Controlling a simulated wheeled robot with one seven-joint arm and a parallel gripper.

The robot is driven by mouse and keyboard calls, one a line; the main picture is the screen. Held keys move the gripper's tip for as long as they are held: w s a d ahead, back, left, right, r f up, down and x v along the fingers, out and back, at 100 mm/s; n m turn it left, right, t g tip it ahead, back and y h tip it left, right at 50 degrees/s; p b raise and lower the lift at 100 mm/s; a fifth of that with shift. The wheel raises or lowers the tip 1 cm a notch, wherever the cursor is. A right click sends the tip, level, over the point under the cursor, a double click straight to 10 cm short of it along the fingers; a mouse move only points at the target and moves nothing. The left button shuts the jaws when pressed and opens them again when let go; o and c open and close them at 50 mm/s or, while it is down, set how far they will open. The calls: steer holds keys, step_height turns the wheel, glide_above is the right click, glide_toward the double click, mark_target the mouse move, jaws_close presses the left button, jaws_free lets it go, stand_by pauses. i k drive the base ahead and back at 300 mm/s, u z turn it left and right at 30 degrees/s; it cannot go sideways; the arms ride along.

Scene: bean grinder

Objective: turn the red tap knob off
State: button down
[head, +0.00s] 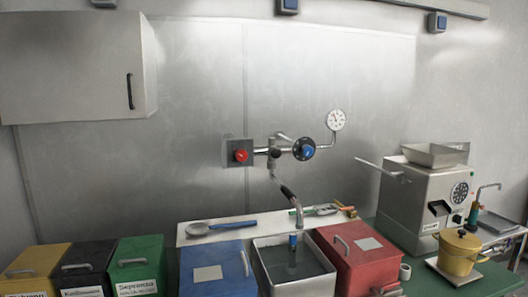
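The red tap knob (240,155) sits on a square grey wall plate at the left end of the tap pipework. A blue knob (307,150) with a dark rim is on the same pipework to its right. A curved metal spout (291,199) hangs down from the pipes over an open grey basin (257,268). A narrow bluish vertical strip (292,243) shows under the spout; I cannot tell for certain whether it is running water. My gripper is not in view, and nothing covers the red knob.
A round gauge (336,120) is at the pipe's upper right. Yellow, black, green, blue and red lidded bins line the front. A ladle (200,229) lies on a pale board. A grinder machine (418,207) and yellow pot (459,252) stand right. A wall cabinet (72,65) hangs upper left.

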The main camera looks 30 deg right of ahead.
mark_target(241, 154)
steer(key=u, duration=3.3)
steer(key=k, duration=0.7)
steer(key=z, duration=1.7)
steer(key=i, duration=0.5)
